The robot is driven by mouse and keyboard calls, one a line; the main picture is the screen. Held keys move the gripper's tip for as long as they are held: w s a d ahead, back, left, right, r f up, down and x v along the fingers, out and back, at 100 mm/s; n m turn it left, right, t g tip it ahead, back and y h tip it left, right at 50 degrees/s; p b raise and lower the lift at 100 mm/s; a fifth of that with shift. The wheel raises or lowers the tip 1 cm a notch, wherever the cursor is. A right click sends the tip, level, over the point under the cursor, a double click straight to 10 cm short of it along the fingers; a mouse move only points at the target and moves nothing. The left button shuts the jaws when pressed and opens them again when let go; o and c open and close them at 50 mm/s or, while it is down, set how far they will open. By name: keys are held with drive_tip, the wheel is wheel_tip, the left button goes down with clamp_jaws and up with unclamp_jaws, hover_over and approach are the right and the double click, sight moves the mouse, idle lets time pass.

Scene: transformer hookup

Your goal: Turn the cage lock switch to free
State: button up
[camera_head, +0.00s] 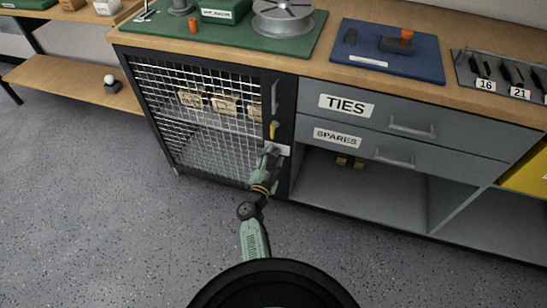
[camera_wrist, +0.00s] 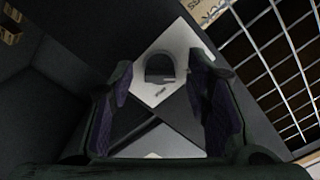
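The mesh cage door (camera_head: 190,133) is shut at the left of the bench. On its right-hand frame are a dark upright handle (camera_head: 275,97), a small yellow lever-like part (camera_head: 273,130) and a pale plate (camera_head: 284,150). My gripper (camera_head: 270,150) is in front of the frame beside this plate and hides part of it. In the wrist view, my gripper (camera_wrist: 161,75) is open, with its two fingers apart. Between them shows a pale plate (camera_wrist: 190,45) with a dark rounded switch-like part (camera_wrist: 160,67). Its small lettering is unreadable, and I cannot tell whether the fingers touch anything.
Right of the cage are drawers marked TIES (camera_head: 346,105) and SPARES (camera_head: 337,138) with protruding handles, above an open shelf (camera_head: 350,195). Wooden blocks (camera_head: 224,103) sit inside the cage. A green mat (camera_head: 165,33) and blue board (camera_head: 385,60) lie on top. Floor in front is clear.

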clamp_jaws()
idle(0.3)
drive_tip(key=shift+m, duration=0.4)
drive_tip(key=m+b, duration=0.5)
drive_tip(key=m, duration=1.2)
drive_tip(key=shift+r, duration=0.1)
idle(0.4)
unclamp_jaws()
idle(0.3)
